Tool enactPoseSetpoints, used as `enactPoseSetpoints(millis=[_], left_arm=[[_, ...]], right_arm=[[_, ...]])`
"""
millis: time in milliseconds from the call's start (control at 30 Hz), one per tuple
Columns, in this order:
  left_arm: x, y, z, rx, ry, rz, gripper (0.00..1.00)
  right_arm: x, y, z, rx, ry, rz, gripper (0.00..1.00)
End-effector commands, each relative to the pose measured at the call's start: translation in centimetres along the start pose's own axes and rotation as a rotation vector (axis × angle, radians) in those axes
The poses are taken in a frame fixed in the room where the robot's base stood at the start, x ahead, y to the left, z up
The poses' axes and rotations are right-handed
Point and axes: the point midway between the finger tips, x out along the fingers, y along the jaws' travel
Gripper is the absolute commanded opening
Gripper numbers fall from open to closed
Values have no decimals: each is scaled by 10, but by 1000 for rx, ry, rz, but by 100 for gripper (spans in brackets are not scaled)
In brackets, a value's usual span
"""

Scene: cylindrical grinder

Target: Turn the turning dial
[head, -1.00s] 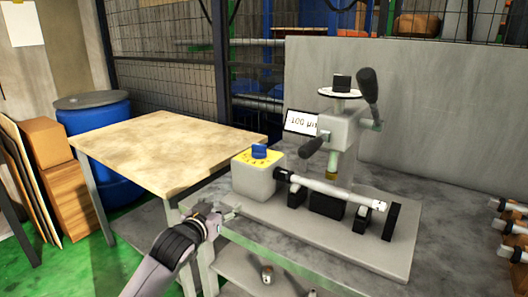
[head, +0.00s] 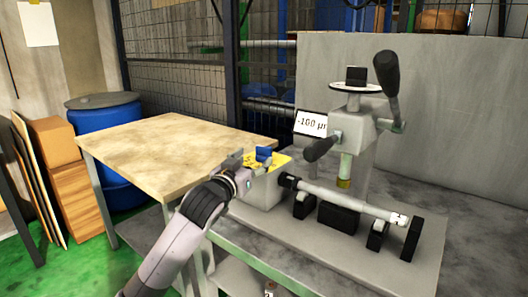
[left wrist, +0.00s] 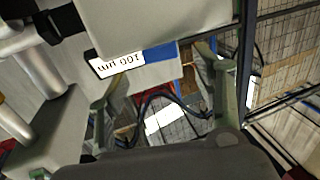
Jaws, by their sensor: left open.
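The turning dial is a blue knob (head: 264,154) on a yellow plate (head: 281,162) on top of a grey box (head: 266,194) in the head view. My left gripper (head: 243,162) is just left of the knob at about its height and partly hides the plate and box. In the left wrist view its two fingers (left wrist: 165,100) are spread with nothing between them. The blue knob (left wrist: 160,53) shows beyond them, at the edge of the grey box (left wrist: 155,20). Contact between fingers and knob cannot be made out. My right gripper is not in view.
A display (head: 310,123) stands behind the box. The grinder column (head: 352,135) with black handles and a horizontal bar (head: 345,199) are to the right. A wooden-topped table (head: 165,150) and a blue barrel (head: 105,125) are to the left.

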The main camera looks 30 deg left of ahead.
Motion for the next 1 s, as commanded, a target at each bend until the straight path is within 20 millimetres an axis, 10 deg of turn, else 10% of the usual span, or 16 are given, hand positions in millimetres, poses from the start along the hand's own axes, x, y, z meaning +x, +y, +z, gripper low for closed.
enactPoseSetpoints(millis=[400,1000], left_arm=[[70,0,0,-1,-1,0,60],[79,0,0,0,-1,0,49]], right_arm=[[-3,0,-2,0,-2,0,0],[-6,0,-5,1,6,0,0]])
